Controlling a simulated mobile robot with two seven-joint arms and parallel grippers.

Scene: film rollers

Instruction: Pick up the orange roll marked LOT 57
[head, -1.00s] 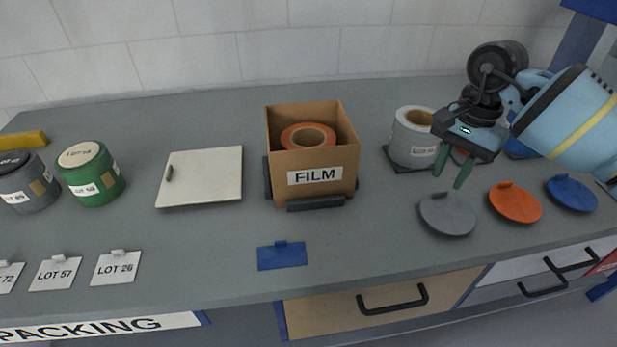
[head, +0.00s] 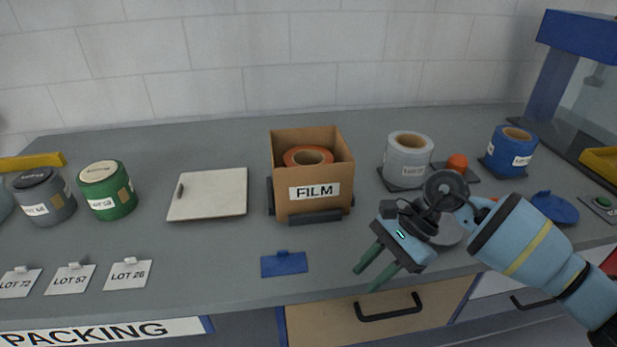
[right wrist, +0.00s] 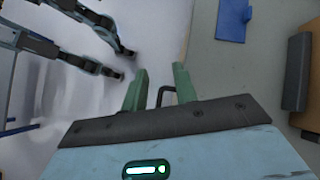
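An orange roll (head: 307,157) stands inside the open cardboard box marked FILM (head: 313,208). Only its top ring shows above the box's front wall, and no lot mark can be read on it. A white card marked LOT 57 (head: 70,279) lies at the front left of the counter. My right gripper (head: 366,281) is open and empty, over the counter's front edge, right of and in front of the box. Its green fingers are apart with nothing between them in the right wrist view (right wrist: 160,83). My left gripper is not in view.
A blue plate (head: 284,263) lies in front of the box, and a white board (head: 208,194) lies left of it. Green (head: 107,191) and grey (head: 45,197) rolls stand further left. White (head: 407,163) and blue (head: 509,152) rolls stand at the right, with an orange post (head: 457,164) between.

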